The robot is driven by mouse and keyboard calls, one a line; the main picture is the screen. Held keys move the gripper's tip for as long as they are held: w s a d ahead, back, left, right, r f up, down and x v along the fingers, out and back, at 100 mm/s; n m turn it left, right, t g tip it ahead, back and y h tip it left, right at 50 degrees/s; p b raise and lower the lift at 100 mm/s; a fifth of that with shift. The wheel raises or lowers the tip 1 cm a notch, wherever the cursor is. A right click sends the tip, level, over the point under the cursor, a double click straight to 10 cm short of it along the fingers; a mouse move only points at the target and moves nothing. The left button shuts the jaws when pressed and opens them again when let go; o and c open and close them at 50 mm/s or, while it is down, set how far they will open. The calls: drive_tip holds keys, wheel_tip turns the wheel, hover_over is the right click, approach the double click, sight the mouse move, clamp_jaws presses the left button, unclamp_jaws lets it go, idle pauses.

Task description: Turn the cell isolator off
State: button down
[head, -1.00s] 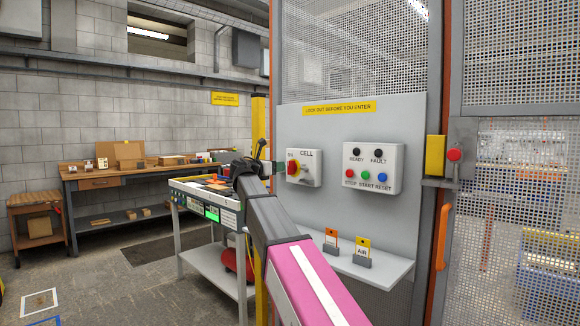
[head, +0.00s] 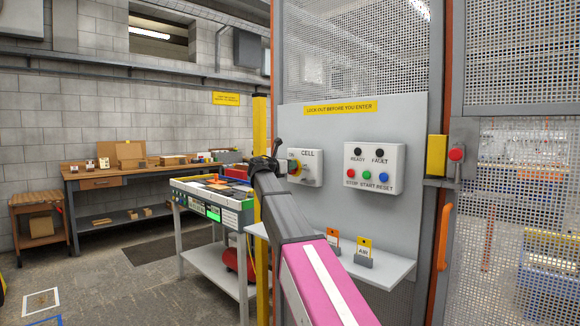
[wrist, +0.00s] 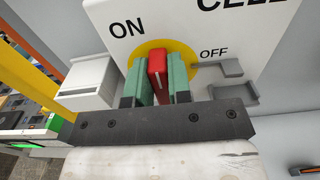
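The cell isolator is a red handle (wrist: 158,72) on a yellow disc (wrist: 184,58), on a white box (head: 311,168) marked CELL. ON is printed at the disc's upper left and OFF at its right in the wrist view. The handle stands upright in that view, between the two words. My gripper (wrist: 158,88) has one green-padded finger on each side of the handle, with no visible gap, and looks shut on it. In the head view my gripper (head: 283,168) covers most of the handle.
A grey hasp-like bracket (wrist: 232,85) sits right of the disc, close to my fingers. A second box (head: 374,167) with buttons and lamps is to the right. A shelf (head: 385,268) with orange and yellow tags is below. A yellow post (head: 261,135) stands left.

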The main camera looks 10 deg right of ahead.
drive_tip(key=shift+m, duration=0.3)
drive_tip(key=m, duration=0.3)
drive_tip(key=shift+s+d+m, duration=0.15)
drive_tip(key=shift+s+m, duration=0.1)
drive_tip(key=shift+m, duration=0.05)
drive_tip(key=m, duration=0.4)
drive_tip(key=f+m, duration=0.1)
drive_tip(key=m, duration=0.8)
drive_tip(key=shift+s+d+f+m, duration=0.3)
drive_tip(key=shift+s, duration=0.1)
idle(0.3)
drive_tip(key=c, duration=1)
unclamp_jaws()
drive_tip(key=shift+c, duration=0.2)
drive_tip(key=shift+a, duration=0.15)
